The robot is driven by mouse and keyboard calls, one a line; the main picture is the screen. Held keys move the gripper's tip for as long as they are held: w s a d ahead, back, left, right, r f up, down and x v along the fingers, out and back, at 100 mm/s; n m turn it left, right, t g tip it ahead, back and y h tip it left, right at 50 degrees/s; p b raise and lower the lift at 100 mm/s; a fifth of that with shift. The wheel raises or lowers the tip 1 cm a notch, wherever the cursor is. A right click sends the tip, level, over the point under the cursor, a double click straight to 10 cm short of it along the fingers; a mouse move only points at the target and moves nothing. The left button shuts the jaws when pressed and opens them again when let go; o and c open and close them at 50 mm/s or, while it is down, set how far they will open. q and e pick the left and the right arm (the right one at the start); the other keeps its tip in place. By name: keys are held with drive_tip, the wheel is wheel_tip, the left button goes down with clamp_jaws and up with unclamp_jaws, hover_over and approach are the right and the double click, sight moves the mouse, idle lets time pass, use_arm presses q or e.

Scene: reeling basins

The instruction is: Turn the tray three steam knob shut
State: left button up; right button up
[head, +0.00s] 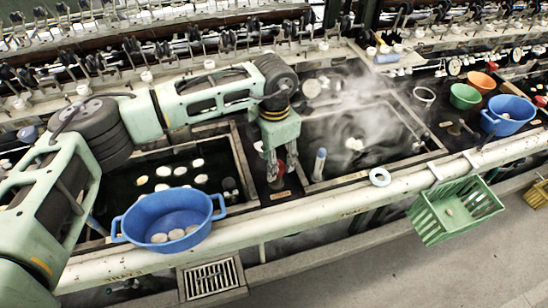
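My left gripper (281,172) points down at the strip between two basins, its two fingers apart. A dark knob (276,184) sits below and between the fingertips, partly hidden by them. I cannot tell whether the fingers touch it or which way it is turned. A small label plate (281,195) lies in front of it. Steam rises over the basin (345,181) to the right of the gripper. My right gripper is not in view.
A blue tub (168,219) with several cocoons sits on the front rail at left. A green basket (452,210) hangs at right. Tubs crowd the far right.

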use_arm(q)
drive_tip(key=shift+d, duration=0.1)
wheel_tip(320, 180, up, 12)
idle(0.5)
idle(0.4)
